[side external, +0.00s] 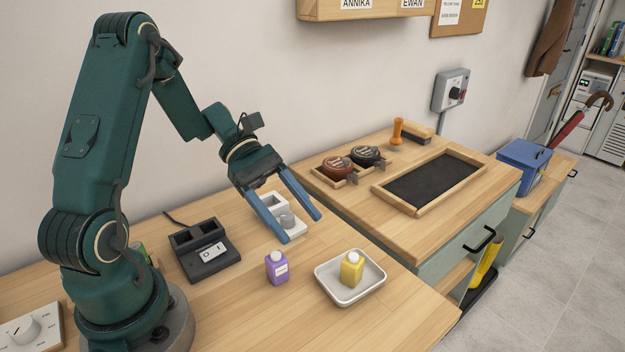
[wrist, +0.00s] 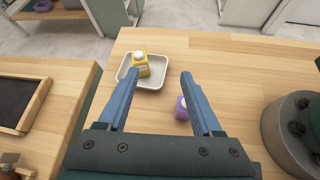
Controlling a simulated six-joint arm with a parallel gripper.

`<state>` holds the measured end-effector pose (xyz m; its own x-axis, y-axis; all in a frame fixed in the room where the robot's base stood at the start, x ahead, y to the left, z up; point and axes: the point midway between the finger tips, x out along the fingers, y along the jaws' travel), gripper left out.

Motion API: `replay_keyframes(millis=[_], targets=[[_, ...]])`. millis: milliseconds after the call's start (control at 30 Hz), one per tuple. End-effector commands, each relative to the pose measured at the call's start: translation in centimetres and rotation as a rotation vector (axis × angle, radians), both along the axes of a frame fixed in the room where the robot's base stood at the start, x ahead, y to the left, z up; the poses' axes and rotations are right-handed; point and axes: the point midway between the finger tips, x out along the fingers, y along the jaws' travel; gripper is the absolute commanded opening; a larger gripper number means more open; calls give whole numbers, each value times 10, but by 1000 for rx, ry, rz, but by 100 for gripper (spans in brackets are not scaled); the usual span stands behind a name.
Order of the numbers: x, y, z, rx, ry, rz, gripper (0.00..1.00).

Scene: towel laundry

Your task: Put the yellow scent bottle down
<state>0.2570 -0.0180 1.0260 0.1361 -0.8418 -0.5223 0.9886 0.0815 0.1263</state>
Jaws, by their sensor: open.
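The yellow scent bottle (side external: 352,268) has a white cap and stands upright in a shallow white tray (side external: 330,291). In the wrist view the yellow bottle (wrist: 141,64) stands in the white tray (wrist: 152,83), beyond my fingertips. My gripper (side external: 304,229) has two blue fingers, spread open and empty. It is above the wooden bench, up and to the left of the yellow bottle in the side view, and apart from it.
A purple bottle (side external: 277,267) stands left of the tray; it also shows by the right finger in the wrist view (wrist: 182,110). A white holder (side external: 270,204) is behind my fingers. A black device (side external: 204,252) sits further left. A black-panelled wooden frame (side external: 433,180) lies on the neighbouring cabinet.

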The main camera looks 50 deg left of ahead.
Motion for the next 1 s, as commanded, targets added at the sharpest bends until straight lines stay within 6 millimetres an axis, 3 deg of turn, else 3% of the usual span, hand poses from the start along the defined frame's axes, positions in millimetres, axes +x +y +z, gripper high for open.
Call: replay_keyframes(millis=[200,500,800,1000], targets=[[-39,-31,23,341,-216,-384,67],[-82,-37,43,792,-575,-843,67],[-98,-26,64,1175,-932,-1148,67],[-99,-23,71,1274,-1024,-1209,67]])
